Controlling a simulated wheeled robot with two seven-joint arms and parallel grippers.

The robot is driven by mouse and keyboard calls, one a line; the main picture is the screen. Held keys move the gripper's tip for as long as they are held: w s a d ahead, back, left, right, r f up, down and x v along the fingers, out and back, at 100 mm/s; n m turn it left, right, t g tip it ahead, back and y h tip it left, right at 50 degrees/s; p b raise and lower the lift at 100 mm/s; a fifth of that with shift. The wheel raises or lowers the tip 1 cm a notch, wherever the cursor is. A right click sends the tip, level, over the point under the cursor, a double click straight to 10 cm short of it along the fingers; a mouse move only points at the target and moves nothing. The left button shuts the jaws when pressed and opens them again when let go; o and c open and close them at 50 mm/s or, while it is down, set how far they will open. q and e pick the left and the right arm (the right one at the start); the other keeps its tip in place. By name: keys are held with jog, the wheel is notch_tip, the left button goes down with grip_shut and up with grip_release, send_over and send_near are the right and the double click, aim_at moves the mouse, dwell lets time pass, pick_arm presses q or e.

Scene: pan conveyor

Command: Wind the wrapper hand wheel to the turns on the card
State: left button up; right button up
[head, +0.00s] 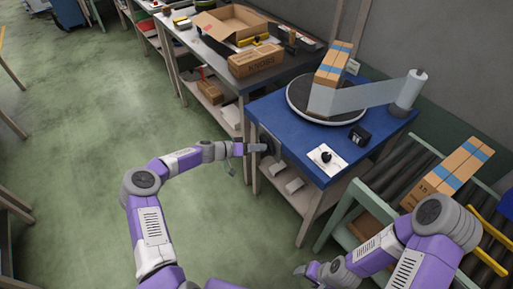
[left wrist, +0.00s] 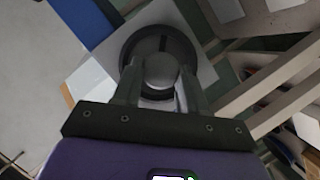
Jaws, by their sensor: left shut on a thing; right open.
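The dark round hand wheel (left wrist: 133,42) fills the top middle of the left wrist view, mounted on a pale plate. My left gripper (left wrist: 160,85) is shut on its grey knob (left wrist: 160,68), with a finger on each side. In the head view my left gripper (head: 258,147) is at the side of the blue wrapper table (head: 280,112) and largely hides the wheel. On the turntable (head: 298,95) stands a carton (head: 333,65) with pale film running to a film roll (head: 411,88). A small card (head: 353,66) is behind the carton, unreadable. My right gripper (head: 304,270) is low, away from the table.
A white plate with a black knob (head: 326,157) and a small black device (head: 360,135) are on the blue table. A roller conveyor (head: 385,180) with a taped carton (head: 450,172) is at right. A bench with boxes (head: 255,61) is behind. Green floor is clear at left.

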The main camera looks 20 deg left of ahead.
dwell(0.4)
pick_arm(q)
jog(key=o, duration=1)
jog(key=shift+p+v, duration=1.05)
jog(key=shift+v, duration=2.7)
